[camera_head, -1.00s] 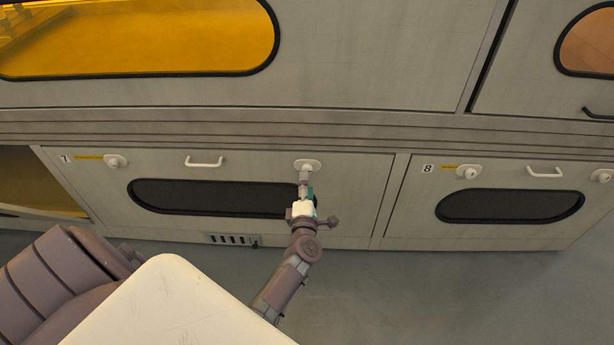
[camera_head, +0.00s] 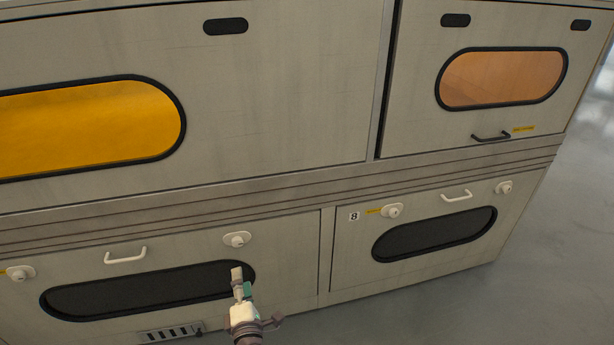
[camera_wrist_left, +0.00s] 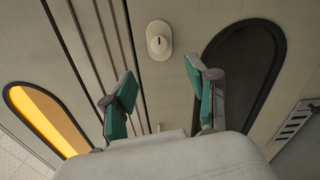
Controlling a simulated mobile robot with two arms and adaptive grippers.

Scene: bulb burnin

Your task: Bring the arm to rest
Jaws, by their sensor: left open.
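My left gripper (camera_head: 241,282) is in front of the lower door (camera_head: 296,262), over the right end of its dark oval window (camera_head: 150,289) and just below a round white latch knob (camera_head: 237,239). In the left wrist view the two green-padded fingers (camera_wrist_left: 157,98) are spread apart with nothing between them. The latch knob (camera_wrist_left: 158,41) shows beyond the fingertips, apart from them. My right gripper is in neither view.
Door 8 (camera_head: 345,262), with a white handle (camera_head: 456,196) and latch knobs, is to the right. Above are upper doors with a yellow window (camera_head: 90,128) and an orange window (camera_head: 502,78). A vent (camera_head: 170,333) is low down. Grey floor (camera_head: 440,310) is clear at the right.

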